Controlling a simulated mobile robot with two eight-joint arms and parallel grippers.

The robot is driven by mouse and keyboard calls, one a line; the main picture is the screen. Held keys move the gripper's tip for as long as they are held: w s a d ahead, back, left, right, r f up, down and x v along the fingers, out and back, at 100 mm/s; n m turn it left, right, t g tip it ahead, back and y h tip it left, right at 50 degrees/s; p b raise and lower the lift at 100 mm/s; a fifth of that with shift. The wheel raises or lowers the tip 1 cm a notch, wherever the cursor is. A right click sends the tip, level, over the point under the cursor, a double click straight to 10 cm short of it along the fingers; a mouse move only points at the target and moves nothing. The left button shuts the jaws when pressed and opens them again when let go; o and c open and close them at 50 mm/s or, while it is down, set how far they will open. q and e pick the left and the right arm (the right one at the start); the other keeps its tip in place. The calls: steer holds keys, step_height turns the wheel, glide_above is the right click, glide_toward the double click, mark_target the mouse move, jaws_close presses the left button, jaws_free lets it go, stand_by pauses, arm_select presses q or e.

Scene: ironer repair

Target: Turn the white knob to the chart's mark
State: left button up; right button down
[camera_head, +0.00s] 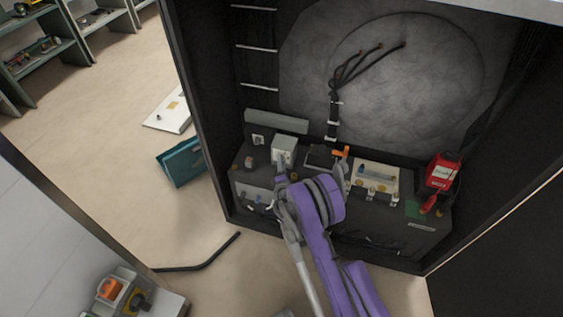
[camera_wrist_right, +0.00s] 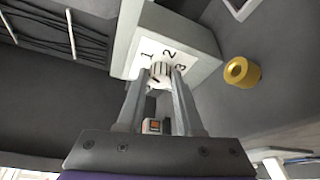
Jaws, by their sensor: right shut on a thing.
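The white knob (camera_wrist_right: 160,72) is ridged and sits on the face of a white box (camera_wrist_right: 205,38) with the numbers 1, 2 and 3 printed around it. My right gripper (camera_wrist_right: 161,77) has its two fingers closed on the knob's sides. A small dark mark shows on the knob's lower left; I cannot tell for sure which number the knob points to. In the head view the white box (camera_head: 285,146) stands in the cabinet, and my right gripper (camera_head: 280,172) reaches its front, hiding the knob. I cannot make out a chart. My left gripper is not in view.
Right of the box are an orange-handled part (camera_head: 341,152), a beige module (camera_head: 376,177) and a red meter (camera_head: 442,171). A brass cylinder (camera_wrist_right: 241,72) is near the knob. A teal bin (camera_head: 180,161) and a black bar (camera_head: 205,258) lie on the floor outside.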

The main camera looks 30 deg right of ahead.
steer(key=shift+m, duration=0.3)
steer(key=c, duration=0.6)
jaws_free()
steer(key=shift+o, duration=0.2)
steer(key=b+v, duration=0.4)
steer(key=v, duration=0.6)
steer(key=shift+s+a+b, duration=0.15)
steer(key=shift+s+b, duration=0.2)
steer(key=shift+s, duration=0.05)
